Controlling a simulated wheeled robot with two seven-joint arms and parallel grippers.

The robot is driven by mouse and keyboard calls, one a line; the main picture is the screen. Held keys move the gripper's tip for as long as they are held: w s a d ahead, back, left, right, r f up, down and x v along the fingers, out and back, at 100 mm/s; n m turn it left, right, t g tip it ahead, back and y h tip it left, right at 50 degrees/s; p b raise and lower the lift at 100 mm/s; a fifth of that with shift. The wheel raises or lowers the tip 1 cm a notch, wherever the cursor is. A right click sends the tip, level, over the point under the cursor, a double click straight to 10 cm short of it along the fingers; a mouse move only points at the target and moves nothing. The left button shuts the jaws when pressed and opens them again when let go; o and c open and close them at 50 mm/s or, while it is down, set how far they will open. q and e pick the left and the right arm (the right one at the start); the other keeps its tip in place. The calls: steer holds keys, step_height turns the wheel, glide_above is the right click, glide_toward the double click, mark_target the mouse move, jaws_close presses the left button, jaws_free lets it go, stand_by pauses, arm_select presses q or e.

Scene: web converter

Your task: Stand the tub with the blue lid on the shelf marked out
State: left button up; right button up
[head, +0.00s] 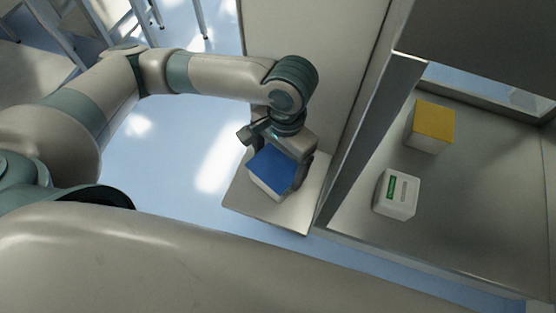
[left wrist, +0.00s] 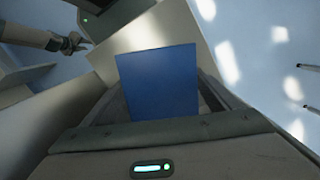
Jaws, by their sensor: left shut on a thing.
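The tub with the blue lid (head: 271,172) is pale-sided and sits between the fingers of my left gripper (head: 278,163), which is shut on it. Its blue lid also fills the middle of the left wrist view (left wrist: 158,82), with a finger on either side. The tub is over a small pale shelf (head: 302,218) jutting beside the cabinet; I cannot tell whether its base touches. No marking on this shelf is readable. My right gripper (left wrist: 72,43) seems to show small at the upper left of the left wrist view; its jaws are unclear.
A steel-walled chamber on the right holds a tub with a yellow lid (head: 433,125) and a white tub with a green label (head: 397,194). The chamber's upright edge (head: 367,140) stands right of the small shelf. Blue floor (head: 180,170) is open to the left.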

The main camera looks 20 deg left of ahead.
mark_target(282, 160)
arm_select(q)
steer(key=shift+f, duration=0.15)
steer(key=o, duration=1.1)
steer(key=shift+r, duration=0.3)
steer(key=r+p, duration=0.6)
steer(key=p, duration=0.1)
steer(key=w+r+p, duration=0.1)
steer(key=r+p, duration=0.2)
steer(key=p, duration=0.1)
steer(key=shift+d+r, duration=0.2)
steer(key=shift+d, duration=0.05)
steer(key=shift+w+r, duration=0.15)
steer(key=shift+r, duration=1)
